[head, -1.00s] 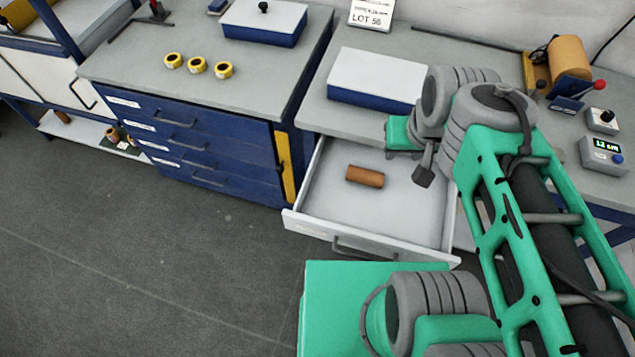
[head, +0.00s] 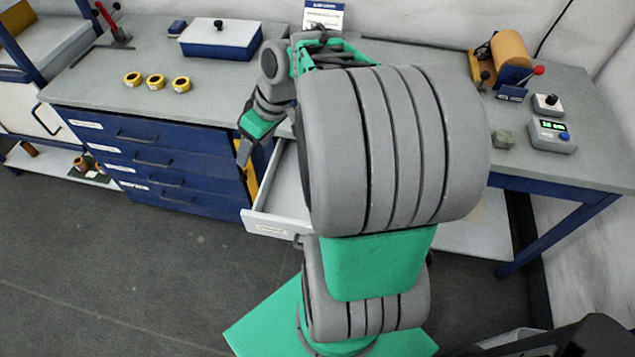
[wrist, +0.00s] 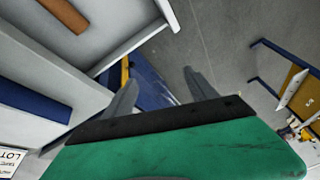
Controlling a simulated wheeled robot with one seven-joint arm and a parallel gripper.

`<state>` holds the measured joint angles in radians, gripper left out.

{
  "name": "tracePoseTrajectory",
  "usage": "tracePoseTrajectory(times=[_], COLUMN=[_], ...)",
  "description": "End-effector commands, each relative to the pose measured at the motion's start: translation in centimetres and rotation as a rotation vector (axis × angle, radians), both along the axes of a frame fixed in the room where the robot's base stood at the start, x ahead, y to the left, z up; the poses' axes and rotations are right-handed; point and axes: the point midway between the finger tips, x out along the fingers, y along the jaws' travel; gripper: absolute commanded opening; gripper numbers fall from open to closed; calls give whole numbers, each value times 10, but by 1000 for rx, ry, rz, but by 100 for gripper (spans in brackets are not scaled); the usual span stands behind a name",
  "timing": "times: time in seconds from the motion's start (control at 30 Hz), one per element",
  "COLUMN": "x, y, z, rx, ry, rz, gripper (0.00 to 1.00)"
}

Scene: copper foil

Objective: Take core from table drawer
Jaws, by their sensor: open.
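The core, a brown cylinder (wrist: 65,14), lies in the open table drawer. It shows at the top left of the wrist view; in the head view my arm hides it. The drawer (head: 270,224) is pulled out, with its white front corner and left wall visible left of my arm. It also shows in the wrist view (wrist: 133,40). My gripper (head: 243,155) is open and empty, left of the drawer and near the yellow strip on the blue cabinet. Its two grey fingers are spread apart in the wrist view (wrist: 162,76), away from the core.
A blue drawer cabinet (head: 150,160) stands left of the drawer. On its top are yellow rolls (head: 155,81) and a blue box with a white lid (head: 220,38). A spool device (head: 510,55) and a small meter (head: 552,135) stand on the right table. Grey floor is clear at left.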

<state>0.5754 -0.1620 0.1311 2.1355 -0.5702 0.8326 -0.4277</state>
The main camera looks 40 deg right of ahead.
Motion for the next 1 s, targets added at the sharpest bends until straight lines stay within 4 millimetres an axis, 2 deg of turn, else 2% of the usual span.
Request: tracePoseTrajectory(times=[0.03, 0.13, 0.2, 0.3, 0.4, 0.5, 0.6, 0.7, 0.77, 0.9, 1.0], x=[5, 3, -11, -38, -62, -76, -79, -79, -79, -79, -67], y=[-36, -100, -142, -185, -210, -222, -223, -223, -222, -223, -213], z=[-36, -73, -94, -114, -125, -129, -143, -168, -175, -208, -214], rx=[59, 163, 212, 237, 234, 222, 220, 221, 225, 225, 223], ry=[-23, -160, -289, -464, -597, -671, -691, -689, -688, -686, -686], rz=[28, 123, 171, 212, 234, 247, 252, 253, 250, 250, 253], gripper=[66, 66, 66, 66, 66, 66, 66, 66, 66, 66, 66])
